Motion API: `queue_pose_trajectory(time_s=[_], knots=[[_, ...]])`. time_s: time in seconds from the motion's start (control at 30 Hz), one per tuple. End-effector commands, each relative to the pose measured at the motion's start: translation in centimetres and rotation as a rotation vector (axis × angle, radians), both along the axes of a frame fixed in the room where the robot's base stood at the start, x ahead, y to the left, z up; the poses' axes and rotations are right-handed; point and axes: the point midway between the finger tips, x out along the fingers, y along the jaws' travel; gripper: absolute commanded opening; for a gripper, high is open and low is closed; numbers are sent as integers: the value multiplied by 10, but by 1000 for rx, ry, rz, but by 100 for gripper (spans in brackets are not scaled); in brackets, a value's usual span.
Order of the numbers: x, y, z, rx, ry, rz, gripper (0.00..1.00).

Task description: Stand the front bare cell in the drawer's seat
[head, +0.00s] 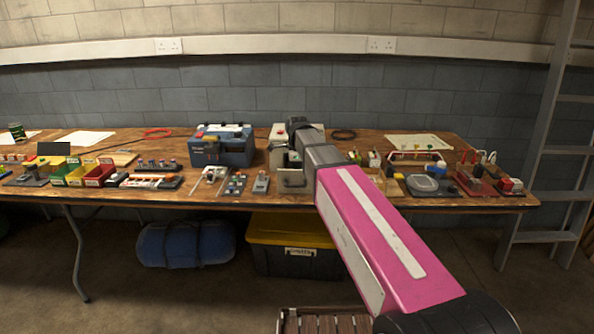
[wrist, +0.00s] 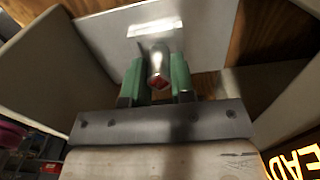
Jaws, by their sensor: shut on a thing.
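My gripper (wrist: 158,84) shows in the wrist view with two green fingers shut on a silver cell (wrist: 157,58), whose red-marked end faces the camera. The cell is between pale walls of an open box-like drawer (wrist: 45,55), in front of a light grey panel (wrist: 110,42) with a bright strip. I cannot tell whether the cell's far end touches the seat, which is hidden behind the cell and fingers. In the head view, my arm reaches to the pale charger housing (head: 279,131) at the table's middle and covers much of it; the gripper and cell cannot be made out there.
Lit orange letters (wrist: 298,160) glow beside the drawer in the wrist view. Small trays and a grey device (head: 261,183) crowd the table front. Other fixtures, including a grey-lidded one (head: 424,184), stand at right.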

Motion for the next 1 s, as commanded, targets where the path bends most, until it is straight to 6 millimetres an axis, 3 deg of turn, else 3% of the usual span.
queue_pose_trajectory(time_s=[1.0], knots=[[0,0,-6,0,0,0,0]])
